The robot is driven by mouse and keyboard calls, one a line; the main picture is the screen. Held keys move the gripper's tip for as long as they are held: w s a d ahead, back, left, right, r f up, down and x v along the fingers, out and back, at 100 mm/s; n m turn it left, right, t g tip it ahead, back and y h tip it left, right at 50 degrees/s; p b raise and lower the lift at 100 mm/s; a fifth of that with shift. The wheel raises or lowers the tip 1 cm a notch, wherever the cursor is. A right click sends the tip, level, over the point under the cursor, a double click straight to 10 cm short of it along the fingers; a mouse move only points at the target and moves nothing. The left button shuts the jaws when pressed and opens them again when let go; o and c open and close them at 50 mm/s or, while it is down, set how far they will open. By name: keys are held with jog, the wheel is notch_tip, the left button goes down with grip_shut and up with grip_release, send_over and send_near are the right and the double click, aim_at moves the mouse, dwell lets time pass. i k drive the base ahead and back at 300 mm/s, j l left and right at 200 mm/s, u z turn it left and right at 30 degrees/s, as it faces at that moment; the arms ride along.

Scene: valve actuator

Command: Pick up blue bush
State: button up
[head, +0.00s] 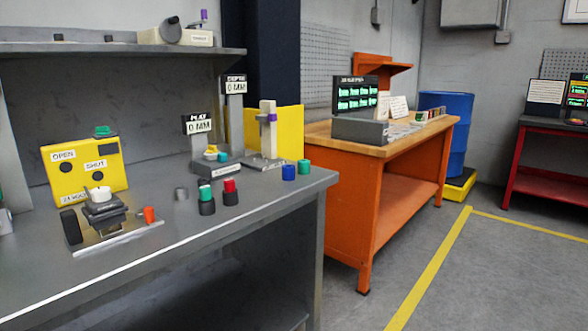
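The blue bush (288,173) is a small blue cylinder standing upright on the grey workbench (262,190), near its right end. A green bush (304,166) stands close beside it, to the right and slightly farther back. My gripper is not in view. Nothing covers the blue bush from this side.
Red-topped (230,186) and green-topped (205,193) black pieces and a grey ring (181,194) stand left of the blue bush. Behind are the depth gauge stand (235,115) and a yellow panel (290,125). A fixture (103,212) sits at left. The bench front is clear.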

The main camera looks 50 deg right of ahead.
aim_at(288, 170)
jog(key=l, duration=0.8)
jog(key=i+l, duration=0.15)
jog(key=l, duration=1.45)
jog(key=i+u, duration=0.05)
